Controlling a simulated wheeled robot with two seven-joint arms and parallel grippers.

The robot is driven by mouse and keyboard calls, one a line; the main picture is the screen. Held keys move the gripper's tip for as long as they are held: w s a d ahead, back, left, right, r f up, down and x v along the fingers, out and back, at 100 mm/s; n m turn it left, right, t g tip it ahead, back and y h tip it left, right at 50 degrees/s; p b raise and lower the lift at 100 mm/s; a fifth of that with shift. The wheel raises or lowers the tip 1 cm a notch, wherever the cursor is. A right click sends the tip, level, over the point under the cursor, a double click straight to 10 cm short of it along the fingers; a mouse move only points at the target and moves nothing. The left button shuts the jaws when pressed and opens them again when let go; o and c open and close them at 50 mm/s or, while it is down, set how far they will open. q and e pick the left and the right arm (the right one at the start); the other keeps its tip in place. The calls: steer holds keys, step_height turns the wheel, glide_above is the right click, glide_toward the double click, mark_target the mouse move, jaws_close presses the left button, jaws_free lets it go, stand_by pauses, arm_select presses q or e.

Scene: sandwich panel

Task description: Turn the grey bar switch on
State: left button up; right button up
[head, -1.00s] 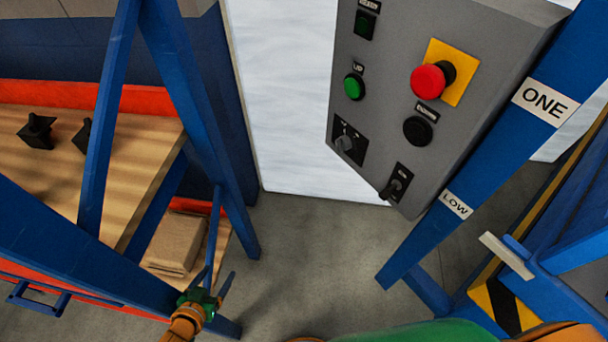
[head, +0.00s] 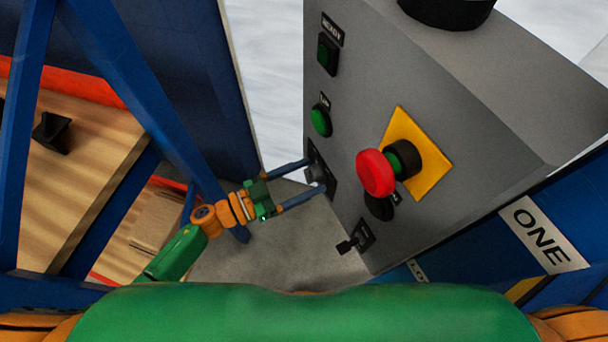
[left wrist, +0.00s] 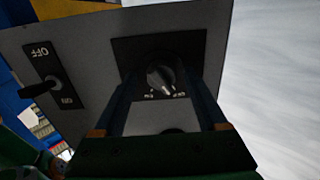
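The grey bar switch (head: 316,173) is a rotary knob on a black plate at the lower left of the grey panel. It also shows in the left wrist view (left wrist: 160,77), with small labels under it too blurred to read. Its bar looks slanted there; its exact setting is hard to tell. My left gripper (head: 314,176) is open, its two blue fingers reaching towards the plate, one on each side of the knob. In the left wrist view the fingers (left wrist: 161,86) flank the knob with gaps; I see no contact. My right gripper is out of view.
A black lever switch (head: 352,243) marked OFF in the left wrist view (left wrist: 40,88) sits near the knob. A red mushroom button (head: 375,173) projects from a yellow plate (head: 432,165). A green button (head: 320,121) is above the knob. Blue frame posts (head: 140,90) stand left.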

arm_select(q)
steer(key=shift+w, duration=0.1)
jaws_close()
steer(key=shift+m, duration=0.3)
steer(key=shift+f+m, duration=0.1)
steer(key=shift+m, duration=0.8)
steer(key=m+b, duration=0.2)
steer(key=m, duration=0.7)
steer(key=shift+w, duration=0.1)
steer(key=shift+m+b, duration=0.3)
steer(key=shift+m, duration=0.1)
steer(key=shift+o, duration=0.7)
jaws_free()
steer(key=shift+d, duration=0.1)
